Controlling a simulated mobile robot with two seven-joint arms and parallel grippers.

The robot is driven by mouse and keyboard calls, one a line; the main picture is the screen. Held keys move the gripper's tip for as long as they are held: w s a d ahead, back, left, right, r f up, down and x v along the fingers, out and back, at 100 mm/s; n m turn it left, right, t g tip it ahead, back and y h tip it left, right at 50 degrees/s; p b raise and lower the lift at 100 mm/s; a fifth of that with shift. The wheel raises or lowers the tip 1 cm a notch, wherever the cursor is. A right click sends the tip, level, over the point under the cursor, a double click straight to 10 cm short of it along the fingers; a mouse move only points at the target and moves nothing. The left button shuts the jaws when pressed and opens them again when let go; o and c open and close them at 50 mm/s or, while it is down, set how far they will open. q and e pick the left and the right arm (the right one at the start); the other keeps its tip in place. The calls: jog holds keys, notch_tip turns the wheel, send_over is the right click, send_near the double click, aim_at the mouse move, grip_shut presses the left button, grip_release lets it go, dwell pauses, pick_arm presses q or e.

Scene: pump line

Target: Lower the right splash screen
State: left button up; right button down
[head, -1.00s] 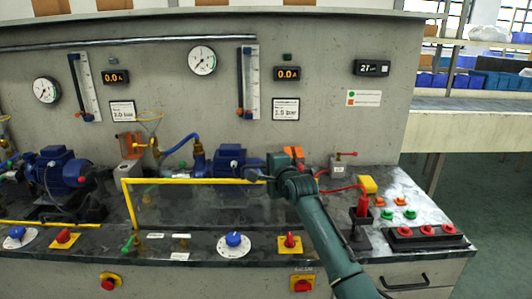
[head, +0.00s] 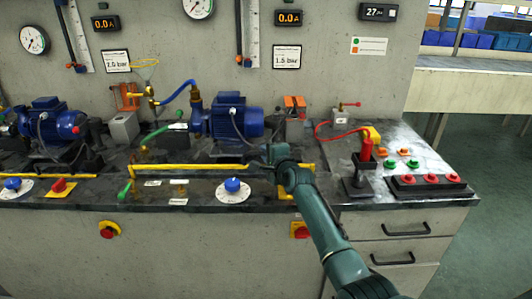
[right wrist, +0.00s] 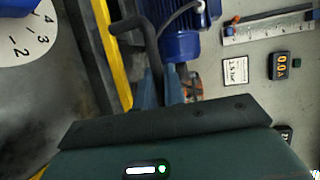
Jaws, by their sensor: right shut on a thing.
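The right splash screen shows as a yellow-edged frame (head: 200,167), now low and nearly flat along the bench top in front of the right blue pump (head: 230,120). Its yellow bar (right wrist: 112,55) also runs down the right wrist view. My right gripper (head: 263,161) is at the right part of that bar. In the right wrist view its fingers (right wrist: 162,90) are shut on the screen's dark handle (right wrist: 147,40). My forearm hides part of the frame's right end and the panel below. My left gripper is not in view.
A blue-knobbed dial (head: 232,186) sits just in front of the frame. A red plug on a black stand (head: 362,170) and a red-button box (head: 430,184) stand to the right. Another yellow bar (head: 50,176) lies low at the left.

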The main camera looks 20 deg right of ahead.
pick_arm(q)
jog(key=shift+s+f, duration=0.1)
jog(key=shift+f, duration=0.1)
pick_arm(e)
jog(key=c, duration=1.5)
grip_release()
jog(key=shift+s, duration=0.15)
pick_arm(q)
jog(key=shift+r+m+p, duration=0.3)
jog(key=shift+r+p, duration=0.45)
jog(key=shift+p, duration=0.45)
pick_arm(e)
jog(key=v, duration=1.3)
jog(key=shift+r, duration=0.1)
